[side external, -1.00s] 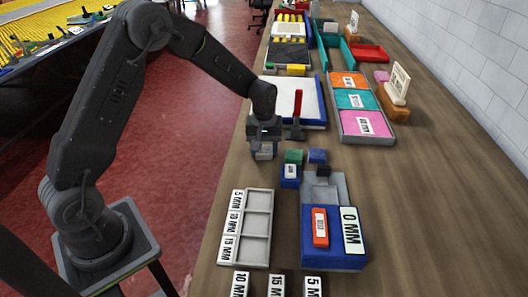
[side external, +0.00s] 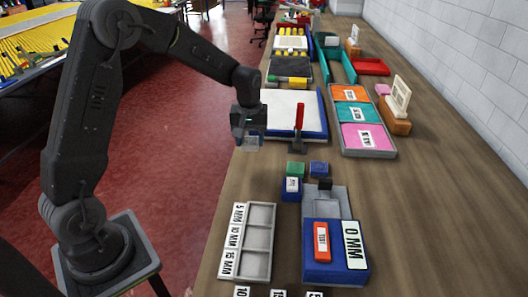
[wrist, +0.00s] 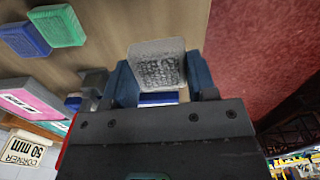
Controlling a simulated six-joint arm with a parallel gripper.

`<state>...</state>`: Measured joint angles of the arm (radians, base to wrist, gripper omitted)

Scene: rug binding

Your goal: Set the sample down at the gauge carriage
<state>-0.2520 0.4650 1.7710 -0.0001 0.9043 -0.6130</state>
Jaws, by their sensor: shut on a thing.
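My gripper (side external: 248,138) is shut on a grey, rough-faced sample (wrist: 158,68) and holds it above the table's left edge, left of the red-handled clamp. The sample shows between both dark blue fingers in the wrist view; it is small and partly hidden in the side view. The gauge stands nearer the camera: a blue block (side external: 336,274) with a "0 MM" label (side external: 354,244) and a red display unit (side external: 321,242), and a grey bed (side external: 338,200) behind it. A small black block (side external: 325,184) on the bed may be the carriage. My gripper is well apart from the gauge.
A green block (side external: 296,169) and blue blocks (side external: 318,169) stand just behind the gauge. The red-handled clamp (side external: 298,128) rises beside a white panel (side external: 285,105). A grey sorting tray (side external: 259,243) with millimetre labels lies left of the gauge.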

